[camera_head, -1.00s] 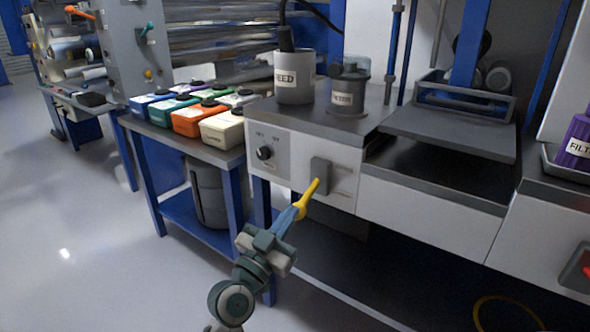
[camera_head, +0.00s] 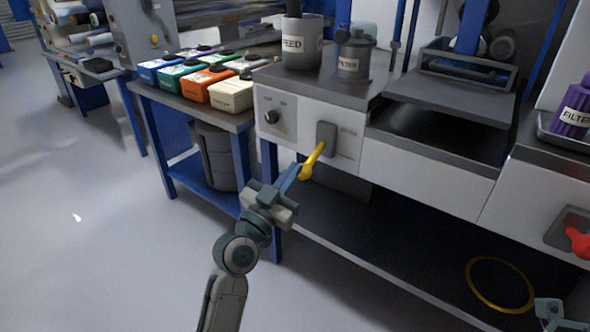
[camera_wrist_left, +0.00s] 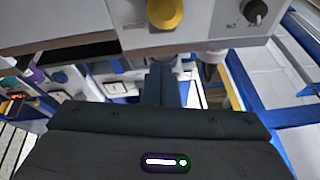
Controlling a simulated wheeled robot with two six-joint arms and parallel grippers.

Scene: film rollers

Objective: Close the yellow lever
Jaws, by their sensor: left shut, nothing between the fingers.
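The yellow lever (camera_head: 313,161) hangs down and slants left from a dark grey mount (camera_head: 326,139) on the white front panel of the machine. Its rounded end is at the lower left. My left gripper (camera_head: 298,175) is shut with nothing in it, its tips right beside the lever's lower end; I cannot tell whether they touch. In the left wrist view the lever's round yellow end (camera_wrist_left: 165,13) shows at the top, above the dark fingers (camera_wrist_left: 164,83). Part of my right gripper (camera_head: 553,313) shows at the lower right corner; its jaws are not clear.
A black knob (camera_head: 271,117) sits left of the lever. A red lever (camera_head: 579,241) is on the panel far right, above a yellow ring (camera_head: 499,285). A blue-legged bench (camera_head: 250,157) with coloured containers stands left. Below the panel is a dark open space.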

